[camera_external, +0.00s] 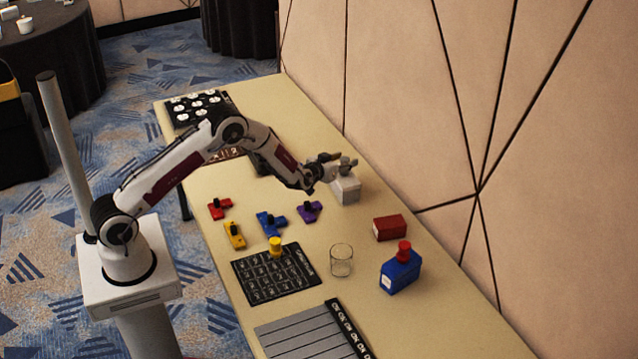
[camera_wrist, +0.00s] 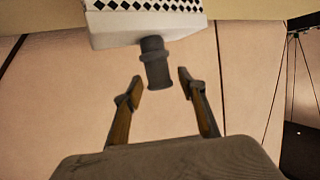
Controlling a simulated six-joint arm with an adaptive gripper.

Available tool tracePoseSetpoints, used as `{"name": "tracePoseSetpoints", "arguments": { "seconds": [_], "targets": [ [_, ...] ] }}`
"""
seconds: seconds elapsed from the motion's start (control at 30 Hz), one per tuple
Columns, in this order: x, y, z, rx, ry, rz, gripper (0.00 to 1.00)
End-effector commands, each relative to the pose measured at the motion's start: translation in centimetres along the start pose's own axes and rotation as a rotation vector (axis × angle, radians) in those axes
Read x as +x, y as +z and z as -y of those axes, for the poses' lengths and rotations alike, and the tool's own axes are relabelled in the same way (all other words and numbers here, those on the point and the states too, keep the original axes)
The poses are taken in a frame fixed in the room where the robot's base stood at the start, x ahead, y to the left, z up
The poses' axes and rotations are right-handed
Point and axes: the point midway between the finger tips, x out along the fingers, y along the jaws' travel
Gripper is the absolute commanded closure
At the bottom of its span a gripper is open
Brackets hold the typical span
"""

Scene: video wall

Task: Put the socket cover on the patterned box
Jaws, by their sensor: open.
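The patterned box (camera_external: 346,189) is white and stands on the table near the wall. In the wrist view the box (camera_wrist: 150,25) is upside down at the top, with a band of black diamonds. A dark grey knobbed piece (camera_wrist: 153,60) sticks out of its top face. I cannot tell for certain whether this is the socket cover. My gripper (camera_external: 335,165) is beside the top of the box. In the wrist view my gripper (camera_wrist: 161,80) is open, its fingertips either side of the grey piece's end, with gaps on both sides.
A red box (camera_external: 390,228) and a blue box with a red knob (camera_external: 401,270) stand to the right front. A clear glass (camera_external: 341,260) stands by a black grid board (camera_external: 262,284) with a yellow piece (camera_external: 275,246). Several coloured knobbed pieces lie left of centre. The wall is close behind.

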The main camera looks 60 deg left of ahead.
Motion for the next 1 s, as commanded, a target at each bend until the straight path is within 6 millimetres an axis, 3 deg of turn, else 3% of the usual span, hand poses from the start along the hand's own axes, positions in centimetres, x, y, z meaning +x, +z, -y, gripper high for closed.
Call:
{"name": "tracePoseSetpoints", "arguments": {
  "seconds": [1.0],
  "targets": [
    [-9.7, 0.0, -0.1, 0.000, 0.001, 0.000, 0.59]
  ]
}}
